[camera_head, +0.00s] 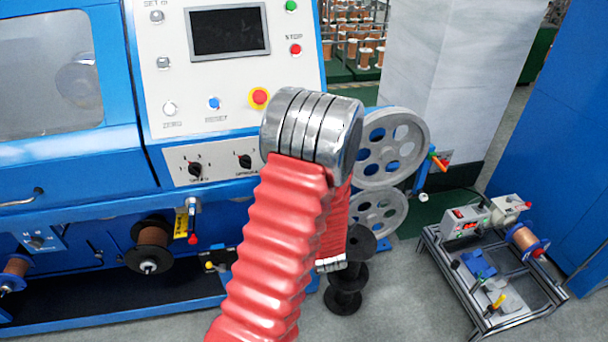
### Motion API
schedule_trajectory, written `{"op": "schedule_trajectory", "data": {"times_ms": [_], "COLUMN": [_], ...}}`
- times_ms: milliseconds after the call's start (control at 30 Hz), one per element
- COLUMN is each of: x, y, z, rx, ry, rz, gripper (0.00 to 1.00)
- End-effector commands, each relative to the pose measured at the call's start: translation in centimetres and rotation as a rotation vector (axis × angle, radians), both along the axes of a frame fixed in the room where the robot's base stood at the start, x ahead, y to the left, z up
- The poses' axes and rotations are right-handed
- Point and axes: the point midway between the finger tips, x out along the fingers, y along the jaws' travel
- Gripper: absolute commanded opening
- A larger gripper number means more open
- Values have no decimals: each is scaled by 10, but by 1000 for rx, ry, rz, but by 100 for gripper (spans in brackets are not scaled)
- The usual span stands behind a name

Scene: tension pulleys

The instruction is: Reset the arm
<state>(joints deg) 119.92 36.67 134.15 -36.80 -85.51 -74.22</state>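My red ribbed arm (270,240) rises from the bottom edge through the middle of the view. It bends at a silver elbow joint (312,125) in front of the blue machine. The forearm (336,218) folds down behind the upper arm and is mostly hidden. A small silver part (330,263) shows at its lower end. I cannot make out gripper fingers; they are hidden or out of view.
The blue machine (70,165) with a control panel (230,90) fills the left. Grey pulleys (395,150) and black spools (347,285) stand right of the arm. A low cart (490,265) with devices stands at right, near a blue cabinet (565,150). Grey floor (415,310) lies between.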

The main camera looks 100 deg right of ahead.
Motion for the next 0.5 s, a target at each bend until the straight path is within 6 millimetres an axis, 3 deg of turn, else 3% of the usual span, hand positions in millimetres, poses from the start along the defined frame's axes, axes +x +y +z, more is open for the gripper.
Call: {"op": "schedule_trajectory", "data": {"times_ms": [500], "x": [7], "y": [6], "z": [0], "rx": [1], "ry": [0], "rz": [12], "gripper": [50]}}
